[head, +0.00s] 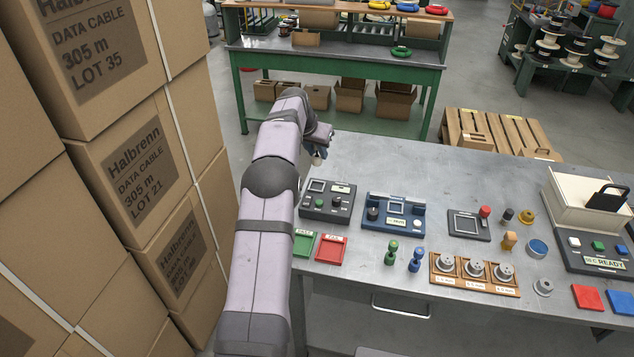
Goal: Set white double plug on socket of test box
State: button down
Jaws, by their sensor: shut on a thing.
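My gripper (317,154) is at the far left corner of the steel bench, above and behind the boxes. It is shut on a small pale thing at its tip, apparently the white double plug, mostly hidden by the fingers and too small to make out. A dark grey box (342,216) with a screen, a knob and a small label stands on the bench, nearer than my gripper and apart from it. It looks like the test box, but its socket is too small to tell. A blue box (408,228) with a screen and knob stands to its right.
Green (302,244) and red (331,248) trays lie in front of the grey box. Green and blue pegs (416,259), a wooden rack (474,274) of metal weights and a white-lidded machine (590,205) are farther right. Stacked cartons (110,130) stand left of my arm.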

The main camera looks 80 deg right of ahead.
jog(key=shift+f+p, duration=1.5)
jog(key=shift+f, duration=3.05)
jog(key=shift+f+b, duration=0.25)
jog(key=shift+b, duration=0.05)
jog(key=c, duration=1.5)
grip_release()
jog(key=shift+r+p, duration=0.4)
jog(key=b+v, duration=0.4)
jog(key=v, duration=0.7)
jog(key=shift+a+r, duration=0.25)
jog(key=shift+a, duration=0.05)
